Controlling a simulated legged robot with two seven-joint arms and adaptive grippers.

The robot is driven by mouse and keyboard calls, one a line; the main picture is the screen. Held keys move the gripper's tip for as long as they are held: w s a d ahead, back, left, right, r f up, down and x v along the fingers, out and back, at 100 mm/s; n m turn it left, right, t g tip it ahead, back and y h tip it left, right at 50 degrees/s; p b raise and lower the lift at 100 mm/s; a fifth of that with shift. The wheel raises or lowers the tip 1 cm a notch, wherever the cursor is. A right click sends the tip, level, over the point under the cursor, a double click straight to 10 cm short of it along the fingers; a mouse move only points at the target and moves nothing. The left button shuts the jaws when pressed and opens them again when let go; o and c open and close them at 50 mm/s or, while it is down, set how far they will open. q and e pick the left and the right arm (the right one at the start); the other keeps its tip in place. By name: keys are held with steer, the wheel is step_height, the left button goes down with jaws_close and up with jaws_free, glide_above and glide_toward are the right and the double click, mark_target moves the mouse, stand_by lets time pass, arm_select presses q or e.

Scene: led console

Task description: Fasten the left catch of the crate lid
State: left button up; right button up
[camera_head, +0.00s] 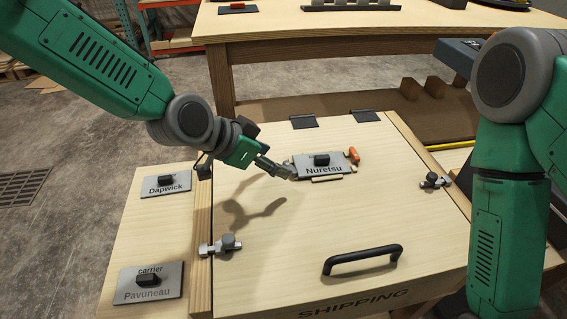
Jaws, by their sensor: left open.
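The crate lid (300,235) is a pale wooden panel, lying closed, with a black handle near its front edge. The left catch (222,245) is a small metal bar with a grey knob at the lid's left edge; its bar lies across the seam onto the side frame. The right catch (435,181) is a similar piece at the lid's right edge. My left gripper (288,173) is open above the lid, beside the left end of the Nuretsu plate, up and right of the left catch. Whether it touches the plate I cannot tell. My right gripper is out of view.
The Nuretsu plate (322,167) has a black knob, with an orange piece (353,155) beside it. Dapwick (166,185) and carrier Pavuneau (151,283) plates lie on the left panel. The black handle (362,259) stands up from the lid. A wooden table (300,52) stands behind.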

mark_target(291, 175)
arm_select(q)
steer(key=v, duration=0.7)
steer(key=c, duration=0.8)
steer(key=shift+n, duration=0.5)
jaws_close()
steer(key=s+a+n, duration=0.1)
steer(key=n, duration=0.9)
steer(key=f+n, duration=0.1)
steer(key=n, duration=0.9)
steer(key=s+a+n+p, duration=0.1)
steer(key=n, duration=0.9)
steer(key=shift+s+a+f+n, duration=0.15)
steer(key=shift+s+a+n, duration=0.15)
steer(key=shift+a, duration=0.05)
steer(key=n, duration=0.4)
steer(key=shift+s+a+f, duration=0.25)
steer(key=shift+s, duration=0.05)
steer(key=shift+f, duration=0.1)
steer(key=b+x, duration=0.3)
steer(key=x, duration=0.6)
steer(key=shift+f+b, duration=0.2)
steer(key=shift+b, duration=0.2)
steer(key=w+d, duration=0.2)
steer(key=d, duration=0.1)
steer(key=shift+f+b, duration=0.1)
steer(key=shift+b, duration=0.3)
steer(key=shift+w+d, duration=0.35)
steer(key=shift+d, duration=0.1)
